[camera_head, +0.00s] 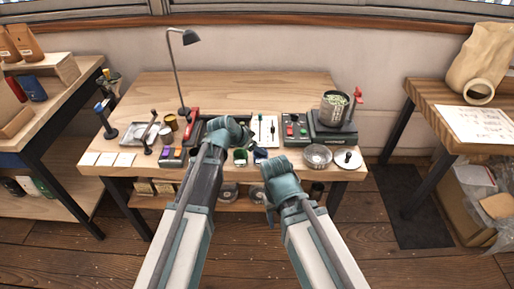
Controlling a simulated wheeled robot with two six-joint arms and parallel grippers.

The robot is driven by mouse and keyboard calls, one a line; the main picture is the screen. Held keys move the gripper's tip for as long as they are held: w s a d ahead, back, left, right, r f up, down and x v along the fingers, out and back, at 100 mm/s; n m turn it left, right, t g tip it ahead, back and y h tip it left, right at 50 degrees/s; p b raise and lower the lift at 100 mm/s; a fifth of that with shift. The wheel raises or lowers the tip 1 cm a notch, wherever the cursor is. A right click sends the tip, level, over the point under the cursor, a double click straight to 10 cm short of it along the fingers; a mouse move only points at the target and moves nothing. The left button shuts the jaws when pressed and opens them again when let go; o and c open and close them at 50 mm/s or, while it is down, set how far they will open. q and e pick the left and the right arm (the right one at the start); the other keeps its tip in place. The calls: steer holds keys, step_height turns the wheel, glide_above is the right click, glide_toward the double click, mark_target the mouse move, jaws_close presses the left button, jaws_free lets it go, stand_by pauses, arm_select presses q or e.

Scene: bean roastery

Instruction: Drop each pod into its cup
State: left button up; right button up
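My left gripper (232,131) reaches over the middle of the wooden worktable (240,88). My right gripper (273,172) hangs at the table's front edge. The fingers of both are too small and turned away to show a gap or a held thing. A small cup with green (240,156) and a blue-purple one (260,155) stand near the front, between the grippers. Small purple and orange pieces (173,154), possibly pods, sit in a dark holder left of my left arm. Small red and green pieces (290,129) lie in a dark tray at right. My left arm hides part of the table.
A desk lamp (183,70) rises at the back. A scale with a metal canister (334,110) stands at right, behind a round metal dish (318,155) and a white disc (347,159). White cards (107,159) lie at front left.

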arm_select(q)
steer(key=p+v, duration=1)
steer(key=v, duration=0.3)
steer(key=shift+s+a+r+p, duration=0.2)
steer(key=shift+r+p, duration=0.1)
steer(key=shift+p, duration=0.1)
steer(key=s+f+n+g+y, duration=0.2)
steer(key=s+g+y, duration=0.1)
steer(key=s, duration=0.6)
steer(key=s+d+f+n+g+y, duration=0.1)
steer(key=s+f+n+g+y, duration=0.1)
steer(key=s, duration=0.8)
steer(key=shift+s+f+n+g+y, duration=0.35)
steer(key=shift+n+y, duration=0.25)
steer(key=shift+y, duration=0.3)
steer(key=shift+d, duration=0.15)
